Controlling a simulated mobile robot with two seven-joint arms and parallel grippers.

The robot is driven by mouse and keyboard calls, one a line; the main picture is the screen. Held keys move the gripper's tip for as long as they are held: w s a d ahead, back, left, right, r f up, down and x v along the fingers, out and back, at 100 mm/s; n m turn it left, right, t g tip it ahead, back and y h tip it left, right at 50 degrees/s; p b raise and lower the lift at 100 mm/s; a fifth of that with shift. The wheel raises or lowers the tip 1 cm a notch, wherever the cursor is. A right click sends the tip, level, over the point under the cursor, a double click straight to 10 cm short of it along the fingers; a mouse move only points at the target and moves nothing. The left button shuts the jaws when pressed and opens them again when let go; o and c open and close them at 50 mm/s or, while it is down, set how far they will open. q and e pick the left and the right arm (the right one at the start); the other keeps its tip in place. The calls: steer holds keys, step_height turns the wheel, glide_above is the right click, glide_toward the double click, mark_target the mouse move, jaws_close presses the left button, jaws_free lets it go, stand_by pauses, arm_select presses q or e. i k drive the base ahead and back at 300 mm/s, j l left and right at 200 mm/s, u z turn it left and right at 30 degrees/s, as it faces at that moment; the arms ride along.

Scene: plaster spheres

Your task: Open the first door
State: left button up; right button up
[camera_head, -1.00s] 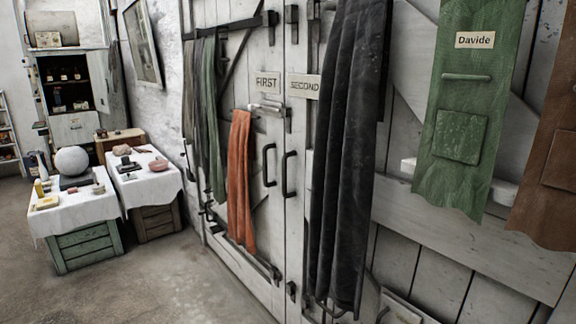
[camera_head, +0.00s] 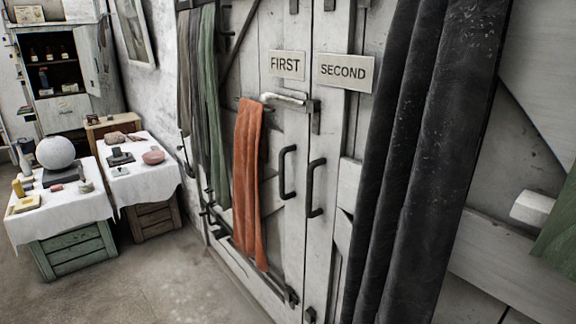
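The first door (camera_head: 272,140) is a pale wooden leaf with a sign (camera_head: 286,65) reading FIRST. It looks shut, flush with the leaf to its right. It has a dark vertical pull handle (camera_head: 287,172) near its right edge. Above that, a light-coloured bar or lever (camera_head: 284,98) sits in a dark bracket across the door. An orange cloth (camera_head: 247,180) hangs on the door. The neighbouring leaf bears a SECOND sign (camera_head: 343,72) and its own dark handle (camera_head: 316,188). Neither of my grippers is in view.
Long dark cloths (camera_head: 425,150) hang at the right, over part of the second door. Two cloth-covered crates (camera_head: 75,250) with a white sphere (camera_head: 55,152) and small items stand at the left. The floor (camera_head: 180,280) before the first door is clear.

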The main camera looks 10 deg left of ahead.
mark_target(253, 156)
steer(key=i+j+z, duration=0.1)
steer(key=j, duration=0.25)
steer(key=i+j+z, duration=0.1)
steer(key=i+j, duration=0.15)
steer(key=i+j+z, duration=0.1)
steer(key=j, duration=0.35)
steer(key=i+j+z, duration=0.1)
steer(key=j, duration=0.25)
steer(key=i+j+z, duration=0.1)
steer(key=j, duration=0.3)
steer(key=i+j+z, duration=0.1)
steer(key=j, duration=0.5)
steer(key=i+j+z, duration=0.15)
steer(key=j, duration=0.45)
steer(key=i+j+z, duration=0.1)
steer(key=j, duration=0.55)
